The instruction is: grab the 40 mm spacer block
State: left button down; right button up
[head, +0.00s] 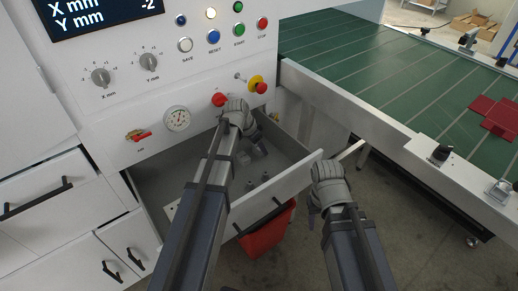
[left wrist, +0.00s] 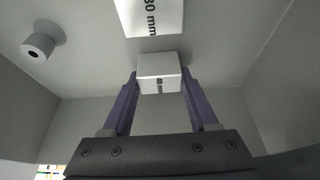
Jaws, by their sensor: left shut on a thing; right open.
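In the left wrist view, my left gripper (left wrist: 160,82) is shut on a small white block (left wrist: 158,63), which sits between its two purple fingers. The block has dark print on its front face, too small to read for sure. In the head view, my left gripper (head: 250,132) is over the open drawer (head: 292,183), and the held block cannot be made out there. A second white block marked "30 mm" (left wrist: 152,14) lies just beyond the held one. My right gripper (head: 317,208) is open and empty, to the right of the drawer front.
A grey cylinder with a dark hole (left wrist: 38,46) stands in the drawer. Drawer walls rise on both sides. A red bin (head: 268,236) stands under the drawer front. A green-topped table (head: 370,65) is at the right, and the control panel (head: 180,80) is behind.

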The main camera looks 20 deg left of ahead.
pick_arm(q)
jog(key=shift+s+a+r+p, duration=0.1)
jog(key=shift+s+r+p, duration=0.1)
jog(key=shift+r+p, duration=0.35)
notch_tip(320, 180, up, 6)
jog(key=p, duration=0.6)
jog(key=s+a, duration=0.5)
jog(key=s, duration=0.3)
jog(key=s+a, duration=0.5)
jog(key=s, duration=0.3)
jog(key=shift+s+a, duration=0.3)
